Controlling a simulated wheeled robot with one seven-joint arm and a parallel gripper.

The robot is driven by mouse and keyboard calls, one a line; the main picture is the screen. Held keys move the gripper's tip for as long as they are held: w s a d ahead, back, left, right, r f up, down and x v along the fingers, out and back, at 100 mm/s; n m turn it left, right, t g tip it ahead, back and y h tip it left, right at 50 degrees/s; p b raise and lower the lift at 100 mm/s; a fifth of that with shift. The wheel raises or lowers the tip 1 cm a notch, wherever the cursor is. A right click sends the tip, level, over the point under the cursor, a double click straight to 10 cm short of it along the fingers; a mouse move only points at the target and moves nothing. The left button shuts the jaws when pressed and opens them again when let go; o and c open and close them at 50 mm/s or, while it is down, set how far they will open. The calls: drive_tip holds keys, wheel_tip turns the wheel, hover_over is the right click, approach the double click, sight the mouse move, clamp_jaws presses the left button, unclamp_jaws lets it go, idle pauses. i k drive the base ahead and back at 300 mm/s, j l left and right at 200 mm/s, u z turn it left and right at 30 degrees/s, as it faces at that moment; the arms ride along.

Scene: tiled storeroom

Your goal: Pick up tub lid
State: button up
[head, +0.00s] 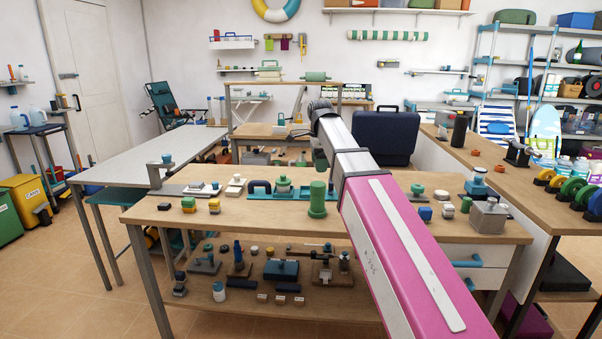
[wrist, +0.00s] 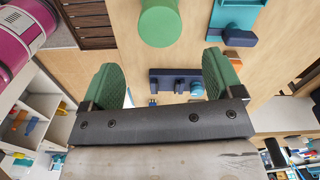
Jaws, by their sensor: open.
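No tub lid can be picked out with certainty in either view. A white tub with a teal top (head: 219,291) stands on the lower shelf of the wooden workbench (head: 400,234), but it is too small to tell whether that top is a loose lid. My gripper (wrist: 160,62) is open and empty, with its two green fingers wide apart. In the wrist view, a green cylinder (wrist: 160,22) and a dark blue part (wrist: 178,82) show beyond the fingers, and nothing is between them. In the head view my arm reaches over the bench and mostly hides the gripper.
The green cylinder (head: 318,200) stands upright on the bench among several small blocks and fixtures. A grey table (head: 130,165) is at the left, largely clear. A dark blue case (head: 386,138) stands behind. A wooden counter (head: 540,190) with several wheels runs along the right.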

sight(283, 181)
drive_tip(key=i+j, duration=0.1)
drive_tip(key=j, duration=0.35)
drive_tip(key=i+j, duration=0.1)
drive_tip(key=j, duration=0.35)
drive_tip(key=i+j, duration=0.1)
drive_tip(key=j, duration=0.35)
drive_tip(key=i+j, duration=0.1)
drive_tip(key=j, duration=0.35)
drive_tip(key=i+z, duration=0.05)
